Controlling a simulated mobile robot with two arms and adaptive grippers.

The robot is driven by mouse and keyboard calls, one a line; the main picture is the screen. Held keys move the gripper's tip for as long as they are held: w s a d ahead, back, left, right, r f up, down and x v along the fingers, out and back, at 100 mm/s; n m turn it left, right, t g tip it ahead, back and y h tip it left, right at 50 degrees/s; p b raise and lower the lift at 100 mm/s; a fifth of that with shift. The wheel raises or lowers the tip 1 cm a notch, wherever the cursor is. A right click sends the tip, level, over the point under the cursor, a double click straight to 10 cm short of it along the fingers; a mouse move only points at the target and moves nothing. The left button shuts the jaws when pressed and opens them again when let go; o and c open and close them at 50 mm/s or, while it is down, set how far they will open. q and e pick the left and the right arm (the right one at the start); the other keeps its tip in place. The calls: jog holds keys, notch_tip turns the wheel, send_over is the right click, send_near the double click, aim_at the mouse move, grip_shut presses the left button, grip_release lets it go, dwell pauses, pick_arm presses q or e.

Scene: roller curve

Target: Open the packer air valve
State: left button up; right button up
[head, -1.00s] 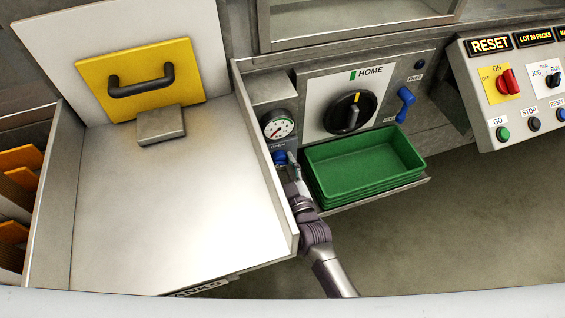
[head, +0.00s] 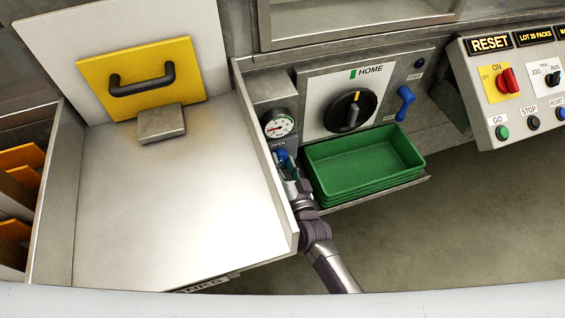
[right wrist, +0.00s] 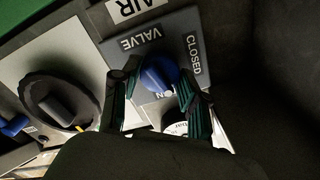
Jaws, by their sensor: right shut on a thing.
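The packer air valve has a blue handle (head: 282,156) below the round pressure gauge (head: 278,126), with an OPEN label above it. My right gripper (head: 290,176) is at the handle, and its arm comes up from below. In the right wrist view the blue handle (right wrist: 158,73) sits between the two fingers of my right gripper (right wrist: 157,92), which is shut on it. The grey valve plate (right wrist: 192,50) there reads VALVE and CLOSED; another label by the handle is partly covered. The handle's exact angle is hard to tell. My left gripper is not in view.
Green stacked trays (head: 362,160) stand close right of my right gripper. A metal tray wall (head: 268,160) runs close on its left. A black HOME knob (head: 350,112) and a blue lever (head: 404,103) are up right. A control panel (head: 515,85) is farther right.

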jog(key=shift+m, duration=1.7)
jog(key=o, duration=1.1)
jog(key=shift+o, duration=0.2)
jog(key=v, duration=1.2)
